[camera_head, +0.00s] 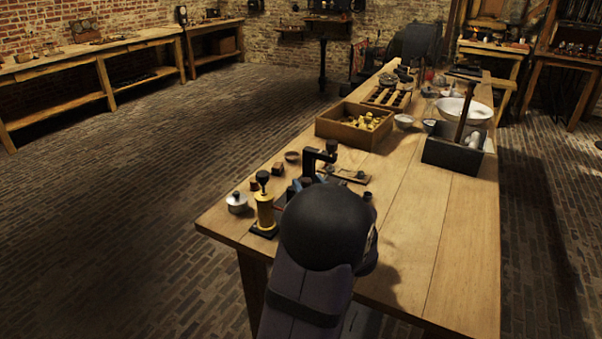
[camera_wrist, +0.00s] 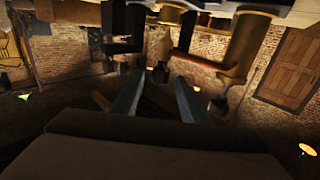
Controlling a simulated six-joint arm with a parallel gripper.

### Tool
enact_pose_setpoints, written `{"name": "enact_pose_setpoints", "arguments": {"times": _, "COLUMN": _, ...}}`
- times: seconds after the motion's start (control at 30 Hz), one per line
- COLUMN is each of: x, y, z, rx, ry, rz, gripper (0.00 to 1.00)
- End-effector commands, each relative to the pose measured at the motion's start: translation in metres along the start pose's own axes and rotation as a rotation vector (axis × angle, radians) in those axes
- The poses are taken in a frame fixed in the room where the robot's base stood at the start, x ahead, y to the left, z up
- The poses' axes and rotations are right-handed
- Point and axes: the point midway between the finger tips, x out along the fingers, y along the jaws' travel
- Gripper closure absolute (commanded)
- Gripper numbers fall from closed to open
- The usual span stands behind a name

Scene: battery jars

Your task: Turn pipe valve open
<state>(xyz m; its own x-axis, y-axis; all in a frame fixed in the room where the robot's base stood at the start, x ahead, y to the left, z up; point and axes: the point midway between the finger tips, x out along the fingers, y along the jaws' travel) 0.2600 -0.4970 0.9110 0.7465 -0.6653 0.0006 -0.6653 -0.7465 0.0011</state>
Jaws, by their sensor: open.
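My gripper (camera_wrist: 156,88) shows in the wrist view as two grey-blue fingers, apart and with nothing between them. The wrist picture looks upside down, with the bench along its top. A red pipe-like bar (camera_wrist: 196,62) runs beyond the right finger to a brass cylinder (camera_wrist: 247,45). A small dark part hangs just beyond the fingertips; I cannot tell whether it is the valve handle. In the head view, a yellow cylinder with a black knob (camera_head: 265,208) stands upright at the bench's near left.
A black bent stand (camera_head: 311,160) rises just beyond my arm. A lidded pot (camera_head: 237,202) stands left of the yellow cylinder. Farther back are a wooden box (camera_head: 330,131) of yellow parts and a dark crate (camera_head: 440,155).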

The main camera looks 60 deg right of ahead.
Motion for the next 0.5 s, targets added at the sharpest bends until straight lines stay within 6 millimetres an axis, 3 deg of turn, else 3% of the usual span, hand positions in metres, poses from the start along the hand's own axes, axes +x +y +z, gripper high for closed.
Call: {"name": "enact_pose_setpoints", "arguments": {"times": 0.5, "x": 0.060, "y": 0.000, "z": 0.000, "rx": 0.001, "ry": 0.000, "rz": 0.000, "gripper": 0.60}}
